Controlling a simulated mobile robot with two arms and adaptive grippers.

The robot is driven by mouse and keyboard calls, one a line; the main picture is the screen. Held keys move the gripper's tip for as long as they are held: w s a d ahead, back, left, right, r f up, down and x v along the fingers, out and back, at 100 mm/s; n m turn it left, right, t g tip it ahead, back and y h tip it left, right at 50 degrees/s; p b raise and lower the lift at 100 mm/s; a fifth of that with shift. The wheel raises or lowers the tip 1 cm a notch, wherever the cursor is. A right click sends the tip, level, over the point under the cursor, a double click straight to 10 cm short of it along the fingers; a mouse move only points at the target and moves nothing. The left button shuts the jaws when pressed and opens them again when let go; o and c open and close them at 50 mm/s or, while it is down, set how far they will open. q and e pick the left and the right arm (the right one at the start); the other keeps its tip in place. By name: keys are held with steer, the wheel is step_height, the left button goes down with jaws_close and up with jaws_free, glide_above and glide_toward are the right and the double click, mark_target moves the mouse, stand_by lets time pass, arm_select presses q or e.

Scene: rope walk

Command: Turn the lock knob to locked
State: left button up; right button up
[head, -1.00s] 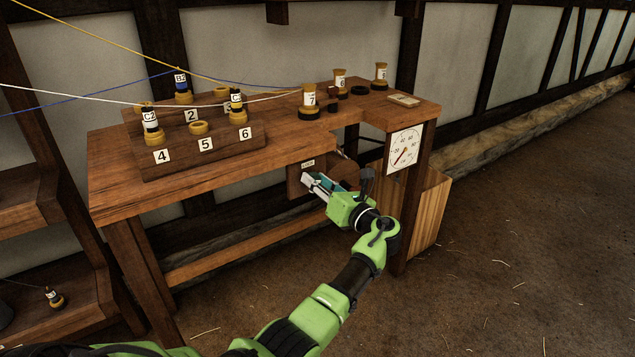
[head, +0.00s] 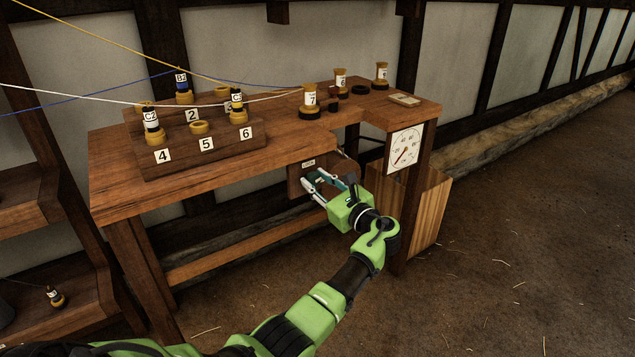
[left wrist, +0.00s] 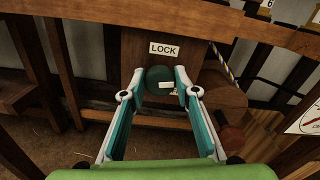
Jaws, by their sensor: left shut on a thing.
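The lock knob (left wrist: 160,78) is dark green and round, with a small pale mark on its lower right. It sits on a wooden panel below a LOCK label (left wrist: 164,49), which also shows under the bench front in the head view (head: 308,163). My left gripper (left wrist: 161,84) is shut on the knob, one fingertip on each side of it. In the head view my left gripper (head: 315,182) reaches in under the bench top, and its fingers mostly hide the knob. My right gripper is not in view.
The wooden bench (head: 115,195) carries a numbered rack (head: 205,160) with several bobbins and taut ropes above it. A dial (head: 404,147) hangs on the bench's right front. A wooden bin (head: 432,210) stands below. The floor at the right is clear.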

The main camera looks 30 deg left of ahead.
arm_select(q)
steer(key=n, duration=0.1)
steer(key=n+b, duration=0.1)
steer(key=n, duration=0.1)
steer(key=shift+f+n, duration=0.2)
steer(key=shift+n, duration=0.6)
steer(key=n+b, duration=0.2)
steer(key=n, duration=0.1)
steer(key=shift+s+f+n, duration=0.1)
steer(key=shift+f+n, duration=0.05)
steer(key=shift+n, duration=0.15)
steer(key=shift+n+b, duration=0.65)
steer(key=shift+n, duration=0.15)
steer(key=shift+n+b, duration=0.75)
steer(key=shift+n, duration=0.35)
steer(key=shift+f+n+b, duration=0.1)
steer(key=shift+n+b, duration=0.55)
steer(key=shift+n, duration=0.15)
steer(key=shift+n+b, duration=0.45)
steer(key=shift+n, duration=0.35)
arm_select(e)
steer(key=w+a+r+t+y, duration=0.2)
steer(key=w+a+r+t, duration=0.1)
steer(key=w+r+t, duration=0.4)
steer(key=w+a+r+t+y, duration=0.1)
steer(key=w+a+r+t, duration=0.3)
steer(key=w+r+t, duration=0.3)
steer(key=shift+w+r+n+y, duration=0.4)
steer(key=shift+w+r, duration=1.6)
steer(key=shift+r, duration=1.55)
